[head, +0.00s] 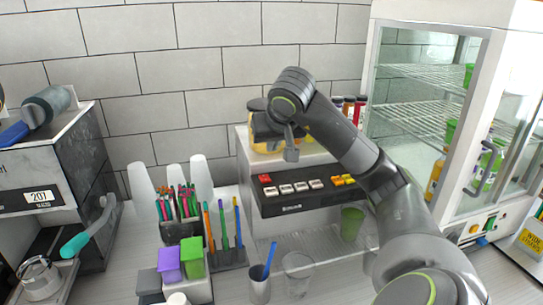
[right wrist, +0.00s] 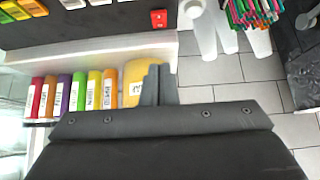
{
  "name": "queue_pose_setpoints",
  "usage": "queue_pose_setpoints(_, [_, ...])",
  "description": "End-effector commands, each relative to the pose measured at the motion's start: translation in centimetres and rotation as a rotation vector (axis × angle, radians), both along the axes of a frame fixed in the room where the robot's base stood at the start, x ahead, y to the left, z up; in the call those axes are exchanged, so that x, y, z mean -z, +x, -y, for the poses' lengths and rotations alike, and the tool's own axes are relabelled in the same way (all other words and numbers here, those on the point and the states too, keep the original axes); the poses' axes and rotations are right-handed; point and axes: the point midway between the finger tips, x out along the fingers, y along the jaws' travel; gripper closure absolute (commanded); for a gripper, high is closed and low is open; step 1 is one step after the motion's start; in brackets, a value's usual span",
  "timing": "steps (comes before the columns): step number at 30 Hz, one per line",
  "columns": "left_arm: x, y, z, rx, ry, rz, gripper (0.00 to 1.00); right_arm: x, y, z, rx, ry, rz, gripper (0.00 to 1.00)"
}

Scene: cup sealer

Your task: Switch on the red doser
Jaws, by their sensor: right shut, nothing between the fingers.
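The dispenser's dark front panel (head: 290,205) has a raised red button (head: 265,178) at its upper left, above a row of white buttons (head: 301,187), with yellow ones (head: 343,180) to the right. In the right wrist view the red button (right wrist: 159,18) shows at the top, beyond the fingertips. My right gripper (head: 291,154) is shut and empty, above and behind the red button and apart from it. Its closed fingers (right wrist: 157,84) point toward the panel in the wrist view. Several coloured bottles, one of them red (right wrist: 34,97), stand behind the panel. My left gripper is out of view.
Below the panel are a green cup (head: 351,223) and a clear cup (head: 299,274). A straw holder (head: 228,254) and stacked white cups (head: 142,190) stand left. A glass-doored fridge (head: 455,120) stands right; a coffee machine (head: 45,170) stands far left.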

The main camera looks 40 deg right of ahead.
Motion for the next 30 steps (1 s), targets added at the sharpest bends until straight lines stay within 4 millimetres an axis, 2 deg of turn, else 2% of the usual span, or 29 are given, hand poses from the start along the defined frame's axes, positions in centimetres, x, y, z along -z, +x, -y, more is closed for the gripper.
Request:
queue_pose_setpoints(1, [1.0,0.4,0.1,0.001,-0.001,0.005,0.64,1.0,0.3,0.1,0.0,0.002,0.0,1.0])
queue_pose_setpoints(6, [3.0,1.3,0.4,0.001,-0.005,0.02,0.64,2.6,1.3,0.7,0.0,0.003,0.0,1.0])
queue_pose_setpoints(18, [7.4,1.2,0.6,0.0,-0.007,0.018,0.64,5.9,3.6,1.9,-0.001,0.003,0.001,1.0])
queue_pose_setpoints(21, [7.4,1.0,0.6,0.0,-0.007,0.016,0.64,7.6,4.9,2.6,0.0,0.005,-0.005,1.0])
queue_pose_setpoints(24, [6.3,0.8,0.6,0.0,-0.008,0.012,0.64,8.2,4.7,2.6,-0.001,-0.001,-0.005,1.0])
queue_pose_setpoints(30, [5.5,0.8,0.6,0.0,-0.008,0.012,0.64,10.1,4.5,2.4,-0.001,0.0,-0.004,1.0])
